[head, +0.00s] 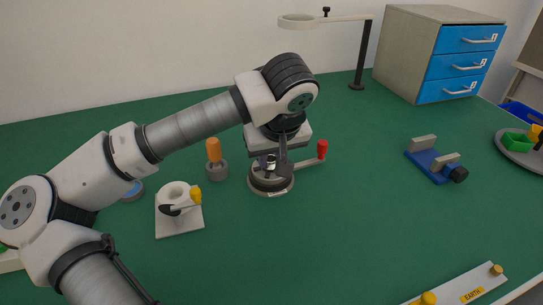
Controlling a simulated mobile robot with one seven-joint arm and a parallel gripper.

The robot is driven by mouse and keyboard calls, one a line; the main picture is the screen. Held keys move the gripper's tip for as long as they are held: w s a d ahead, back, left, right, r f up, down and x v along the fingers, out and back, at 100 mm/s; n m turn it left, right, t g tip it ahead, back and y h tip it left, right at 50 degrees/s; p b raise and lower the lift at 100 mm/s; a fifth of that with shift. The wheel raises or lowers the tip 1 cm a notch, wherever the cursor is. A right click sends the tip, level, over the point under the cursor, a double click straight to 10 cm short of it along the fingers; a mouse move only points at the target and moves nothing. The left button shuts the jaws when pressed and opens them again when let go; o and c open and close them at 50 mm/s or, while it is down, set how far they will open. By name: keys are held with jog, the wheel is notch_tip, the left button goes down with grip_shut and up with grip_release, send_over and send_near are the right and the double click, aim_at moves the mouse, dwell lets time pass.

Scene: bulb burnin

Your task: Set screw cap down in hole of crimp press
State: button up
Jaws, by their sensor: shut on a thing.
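The crimp press (271,189) is a round dark-grey base on the green table, with a lever ending in a red knob (322,149) out to the right. My gripper (271,163) points down directly over the middle of the press. It is shut on a small shiny metal piece, the screw cap (271,158), held low at the press top. The hole is hidden by the fingers and the cap. I cannot tell whether the cap touches the press or is inside the hole.
An orange-handled tool (213,150) in a grey holder and a white stand with a ring (179,219) are left of the press. A blue vise (431,165), a grey tray (515,157) and a drawer cabinet (412,52) are right. A ring lamp (361,55) stands behind. Front centre is clear.

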jog(key=o, duration=1)
jog(key=v, duration=1.3)
jog(key=shift+s+r+p, duration=0.2)
jog(key=shift+r+p, duration=0.2)
